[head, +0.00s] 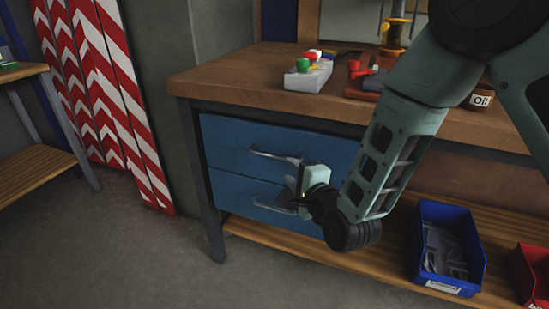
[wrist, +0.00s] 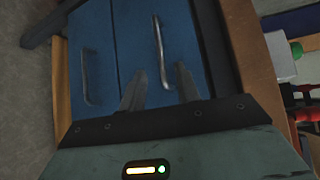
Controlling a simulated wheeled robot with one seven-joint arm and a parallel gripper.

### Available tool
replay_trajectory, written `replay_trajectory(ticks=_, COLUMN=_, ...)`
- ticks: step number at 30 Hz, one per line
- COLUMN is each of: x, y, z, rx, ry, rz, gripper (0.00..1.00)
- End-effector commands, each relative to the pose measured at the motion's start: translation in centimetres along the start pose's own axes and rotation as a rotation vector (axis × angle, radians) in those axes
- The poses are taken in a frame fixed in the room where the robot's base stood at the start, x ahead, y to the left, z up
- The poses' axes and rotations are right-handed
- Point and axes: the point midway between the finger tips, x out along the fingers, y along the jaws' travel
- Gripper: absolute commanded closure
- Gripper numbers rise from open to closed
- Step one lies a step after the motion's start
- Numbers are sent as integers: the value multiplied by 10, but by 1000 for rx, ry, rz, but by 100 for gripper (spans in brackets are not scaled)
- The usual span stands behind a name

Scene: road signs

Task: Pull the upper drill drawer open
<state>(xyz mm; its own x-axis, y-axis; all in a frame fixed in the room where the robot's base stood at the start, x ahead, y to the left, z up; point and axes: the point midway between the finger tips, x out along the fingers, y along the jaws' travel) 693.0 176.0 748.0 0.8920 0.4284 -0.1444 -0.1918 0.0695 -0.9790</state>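The upper drawer (head: 232,142) is the upper of two blue fronts under the workbench and looks closed. Its metal bar handle (head: 268,155) runs sideways, its right end beside my gripper (head: 293,186). In the wrist view, which is turned on its side, the upper handle (wrist: 161,50) is on the right-hand blue front. There my gripper (wrist: 160,87) is open, one finger on each side of the handle's near end in the picture. The handle does not look clamped; I cannot tell how deep it sits between the fingers. The lower drawer's handle (wrist: 87,80) is left of the fingers.
The lower drawer (head: 235,196) looks closed. A blue bin (head: 447,250) stands on the lower shelf. The floor in front is clear.

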Motion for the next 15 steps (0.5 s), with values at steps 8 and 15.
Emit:
replay_trajectory(ticks=8, x=58, y=1, z=0, rx=-1, ry=0, rz=-1, gripper=68)
replay_trajectory(ticks=15, x=94, y=1, z=0, rx=-1, ry=0, rz=0, gripper=68)
